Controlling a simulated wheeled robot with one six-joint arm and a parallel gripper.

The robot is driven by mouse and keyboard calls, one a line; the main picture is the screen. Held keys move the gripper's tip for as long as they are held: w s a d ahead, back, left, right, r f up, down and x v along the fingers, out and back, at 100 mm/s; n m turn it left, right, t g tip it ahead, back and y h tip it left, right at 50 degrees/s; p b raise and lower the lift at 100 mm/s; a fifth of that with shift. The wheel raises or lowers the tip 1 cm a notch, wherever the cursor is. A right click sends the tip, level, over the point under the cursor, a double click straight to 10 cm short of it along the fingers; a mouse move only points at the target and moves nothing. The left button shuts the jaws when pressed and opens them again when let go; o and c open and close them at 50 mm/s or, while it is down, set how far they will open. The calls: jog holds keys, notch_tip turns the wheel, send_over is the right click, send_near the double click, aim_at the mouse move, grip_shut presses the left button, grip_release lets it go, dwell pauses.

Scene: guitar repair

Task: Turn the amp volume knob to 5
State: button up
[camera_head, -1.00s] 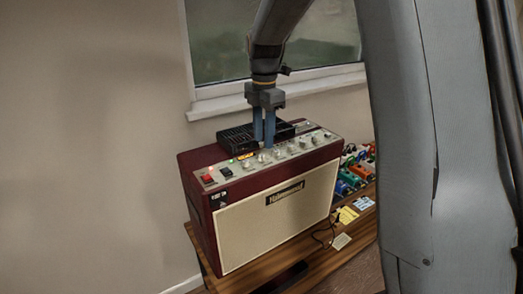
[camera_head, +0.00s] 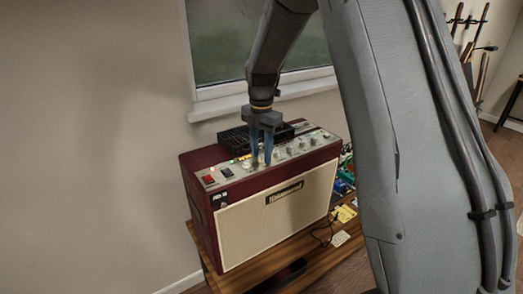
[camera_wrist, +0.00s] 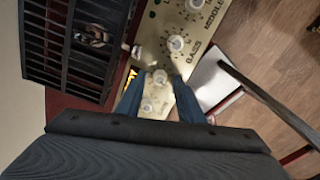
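The dark red amp (camera_head: 192,165) stands on a wooden bench with its pale control panel (camera_head: 312,138) on top. A row of pale round knobs (camera_head: 289,149) runs along the panel. I cannot read which one is volume or where any pointer stands. Another knob (camera_wrist: 147,106) shows nearer, and a third knob (camera_wrist: 175,43) lies beyond.
A black vented grille (camera_head: 233,138) sits on the amp top behind the knobs; it also fills the upper left of the wrist view (camera_wrist: 65,50). Red (camera_head: 208,181) and black (camera_head: 227,172) switches are at the panel's left. Small coloured items lie on the bench right of the amp.

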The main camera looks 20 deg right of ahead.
grip_shut()
